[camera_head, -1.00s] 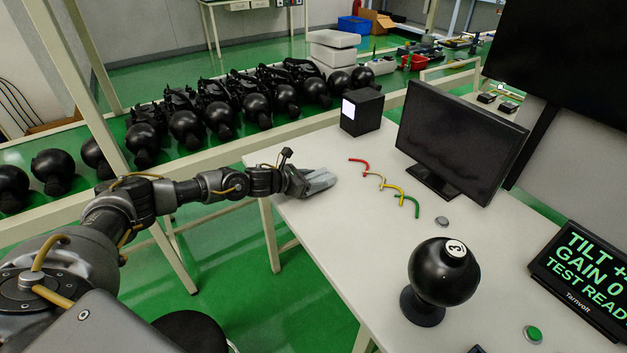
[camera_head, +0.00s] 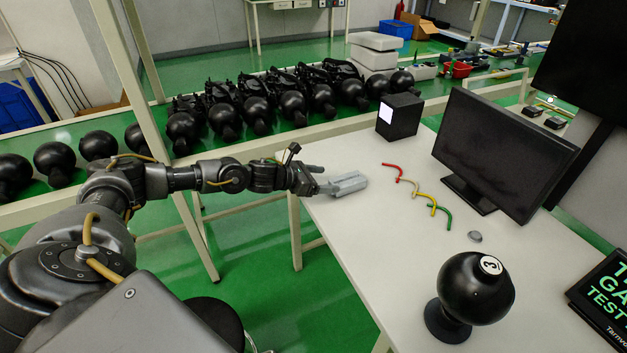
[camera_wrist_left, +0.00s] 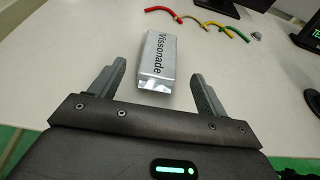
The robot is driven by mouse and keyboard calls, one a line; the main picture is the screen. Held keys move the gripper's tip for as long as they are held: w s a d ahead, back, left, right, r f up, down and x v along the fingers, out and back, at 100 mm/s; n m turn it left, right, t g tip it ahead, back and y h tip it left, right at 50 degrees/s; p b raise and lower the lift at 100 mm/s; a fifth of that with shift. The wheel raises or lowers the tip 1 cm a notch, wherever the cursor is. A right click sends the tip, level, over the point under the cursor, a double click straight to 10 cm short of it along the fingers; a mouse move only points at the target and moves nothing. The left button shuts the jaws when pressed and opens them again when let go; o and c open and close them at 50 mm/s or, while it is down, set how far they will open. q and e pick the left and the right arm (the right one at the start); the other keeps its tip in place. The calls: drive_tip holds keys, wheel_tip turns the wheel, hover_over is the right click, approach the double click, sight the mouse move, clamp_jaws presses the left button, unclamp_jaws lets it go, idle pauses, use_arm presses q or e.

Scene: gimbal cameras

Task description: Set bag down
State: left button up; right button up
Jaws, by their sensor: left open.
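The bag (camera_head: 349,182) is a silver-grey block-shaped packet lying on the white table (camera_head: 345,225) near its left edge. In the left wrist view the bag (camera_wrist_left: 158,62) shows dark "Vissonade" lettering and a crinkled near end. My left gripper (camera_head: 322,180) is at the near end of the bag. In the left wrist view its two fingers (camera_wrist_left: 159,72) are spread, one on each side of the bag's near end, with a visible gap on both sides. My right gripper is not in view.
Red, tan, yellow and green curved pieces (camera_head: 418,193) lie beyond the bag. A black box (camera_head: 399,117), a monitor (camera_head: 500,150), a grey button (camera_head: 474,237) and a black ball on a stand (camera_head: 478,287) are on the table. Clear tabletop lies in front of the bag.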

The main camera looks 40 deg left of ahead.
use_arm(q)
drive_tip(key=v, duration=0.2)
drive_tip(key=shift+s+a, duration=0.15)
drive_tip(key=shift+s, duration=0.15)
drive_tip(key=shift+s+a+r, duration=0.15)
drive_tip(key=shift+s+r, duration=0.05)
drive_tip(key=shift+s, duration=0.1)
drive_tip(key=shift+s+r, duration=0.15)
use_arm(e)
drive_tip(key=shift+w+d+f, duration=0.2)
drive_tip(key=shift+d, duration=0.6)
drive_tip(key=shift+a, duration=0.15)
